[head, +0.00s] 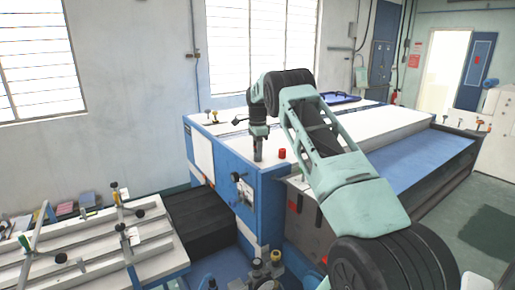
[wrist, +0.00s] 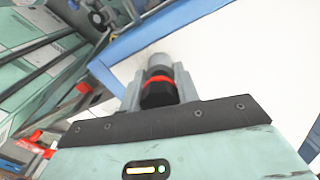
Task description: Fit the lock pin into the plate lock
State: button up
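My gripper (head: 258,157) points down over the near left corner of the white top of the blue machine. In the wrist view my gripper (wrist: 159,82) has its grey fingers close on both sides of a short cylinder, which I take for the lock pin (wrist: 158,97). The pin is black with a red ring and a grey end, and it seems gripped. In the head view the fingers hide it. I cannot pick out the plate lock for certain, nor tell whether the pin touches the surface.
A red knob (head: 282,153) stands on the machine top just right of my gripper. A white slatted table (head: 150,250) with upright clamps is at the lower left. The white top (head: 375,128) further right is largely clear.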

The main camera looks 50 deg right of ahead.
jog(key=shift+r, duration=0.3)
jog(key=shift+w+d+r, duration=0.1)
jog(key=shift+w+r, duration=0.05)
jog(key=shift+r, duration=0.4)
jog(key=shift+w+d+r, duration=0.1)
jog(key=shift+r, duration=0.4)
grip_shut()
jog(key=shift+r, duration=0.5)
jog(key=shift+s+a+r, duration=0.2)
jog(key=shift+s+r, duration=0.15)
jog(key=shift+r, duration=0.15)
jog(key=shift+w+d+f, duration=0.1)
jog(key=shift+w+f, duration=0.05)
jog(key=shift+w, duration=0.05)
jog(key=shift+s+r, duration=0.15)
jog(key=shift+r, duration=0.05)
jog(key=shift+f, duration=0.1)
